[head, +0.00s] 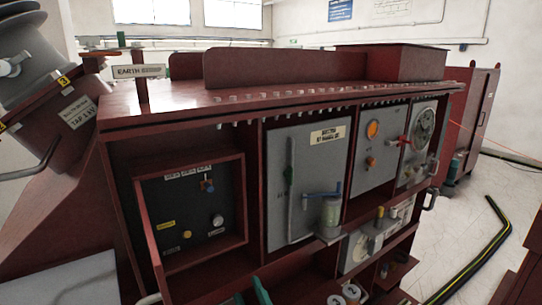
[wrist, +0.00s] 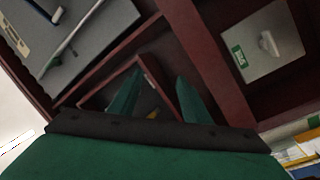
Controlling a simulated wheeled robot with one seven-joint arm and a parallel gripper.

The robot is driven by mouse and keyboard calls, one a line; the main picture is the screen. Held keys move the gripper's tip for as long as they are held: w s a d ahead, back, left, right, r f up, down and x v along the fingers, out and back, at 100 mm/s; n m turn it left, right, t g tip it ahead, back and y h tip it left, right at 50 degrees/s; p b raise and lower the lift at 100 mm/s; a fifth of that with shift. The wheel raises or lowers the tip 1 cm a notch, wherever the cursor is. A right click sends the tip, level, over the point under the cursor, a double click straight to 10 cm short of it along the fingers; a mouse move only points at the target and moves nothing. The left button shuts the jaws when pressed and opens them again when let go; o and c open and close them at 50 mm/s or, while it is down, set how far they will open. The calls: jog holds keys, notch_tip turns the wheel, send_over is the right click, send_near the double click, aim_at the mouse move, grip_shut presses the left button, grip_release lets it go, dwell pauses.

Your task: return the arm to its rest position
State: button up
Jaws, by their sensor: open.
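My gripper (wrist: 157,84) shows in the wrist view as two green fingers, spread apart with nothing held between them. Its dark mount and green body fill the bottom of that view. A dark red cabinet frame lies beyond the fingers, and I cannot tell whether they touch it. In the head view a green tip (head: 262,291), which looks like one of my fingers, shows at the bottom edge in front of the lower cabinet. The rest of my arm is hidden or out of frame there.
The dark red transformer cabinet (head: 180,107) stands close ahead. A grey door (head: 279,180) with a blue handle (head: 322,194), a black recessed panel (head: 187,215) and a jutting shelf are on its front. A black-yellow cable (head: 497,212) lies on the open floor at right.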

jog(key=s+d+f+m+h, duration=0.3)
jog(key=s+f+m+h, duration=0.55)
jog(key=s+f, duration=0.85)
jog(key=s+d+m+g, duration=0.1)
jog(key=s+m, duration=0.1)
jog(key=s, duration=0.9)
jog(key=s+d+f+m+g, duration=0.1)
jog(key=s+m, duration=0.2)
jog(key=s, duration=0.8)
jog(key=shift+s+d+f+y, duration=0.25)
jog(key=shift+s+y, duration=0.1)
jog(key=shift+y, duration=0.1)
